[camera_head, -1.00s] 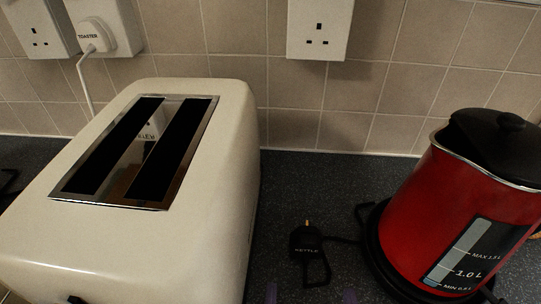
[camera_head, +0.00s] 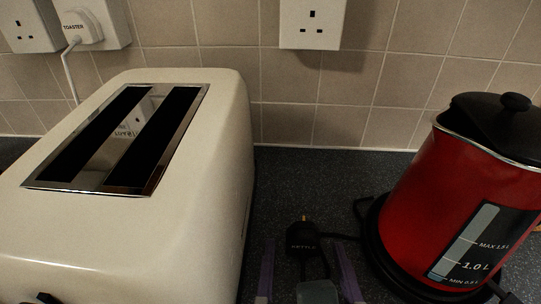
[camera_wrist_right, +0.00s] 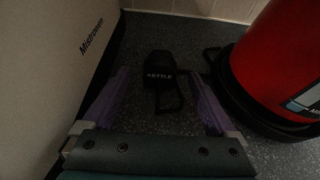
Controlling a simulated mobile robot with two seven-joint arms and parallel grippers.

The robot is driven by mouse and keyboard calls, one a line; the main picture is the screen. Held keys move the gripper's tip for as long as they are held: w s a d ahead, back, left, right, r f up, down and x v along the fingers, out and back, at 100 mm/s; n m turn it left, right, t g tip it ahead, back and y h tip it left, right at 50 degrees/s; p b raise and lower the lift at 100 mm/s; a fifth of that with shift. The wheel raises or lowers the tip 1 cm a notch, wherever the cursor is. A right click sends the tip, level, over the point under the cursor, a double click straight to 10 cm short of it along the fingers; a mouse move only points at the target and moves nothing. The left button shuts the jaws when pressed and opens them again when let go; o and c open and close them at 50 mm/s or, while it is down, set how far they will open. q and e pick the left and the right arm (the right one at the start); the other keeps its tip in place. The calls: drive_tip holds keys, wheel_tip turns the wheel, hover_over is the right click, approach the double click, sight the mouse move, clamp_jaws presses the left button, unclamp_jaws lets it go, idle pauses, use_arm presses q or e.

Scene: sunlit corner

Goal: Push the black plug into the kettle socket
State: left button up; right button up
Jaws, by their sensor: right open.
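The black plug (camera_head: 303,237), labelled KETTLE, lies on the dark worktop between the toaster and the red kettle, with a brass pin pointing to the wall. It also shows in the right wrist view (camera_wrist_right: 160,72), with its loop handle toward me. My right gripper (camera_head: 305,246) is open, its purple fingers on either side of the plug's near part, apart from it; in the right wrist view (camera_wrist_right: 158,85) there is a gap on both sides. A white wall socket (camera_head: 312,22) with empty holes is above, on the tiles. My left gripper is not in view.
The cream toaster (camera_head: 215,170) stands close on the left of my right gripper. The red kettle (camera_head: 425,205) on its black base stands close on the right. The toaster's white plug (camera_head: 82,27) is in a socket at upper left, beside another empty one (camera_head: 28,25).

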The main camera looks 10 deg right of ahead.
drive_tip(key=shift+x, duration=0.95)
idle(0.6)
drive_tip(key=shift+c, duration=0.2)
clamp_jaws()
idle(0.6)
drive_tip(key=shift+s, duration=0.1)
drive_tip(key=shift+s+a, duration=0.15)
drive_tip(key=shift+s, duration=0.35)
drive_tip(key=shift+s+a, duration=0.2)
drive_tip(key=shift+s, duration=0.3)
drive_tip(key=shift+s+a, duration=0.25)
drive_tip(key=shift+s, duration=0.65)
drive_tip(key=shift+s+a, duration=0.25)
drive_tip(key=shift+s, duration=0.65)
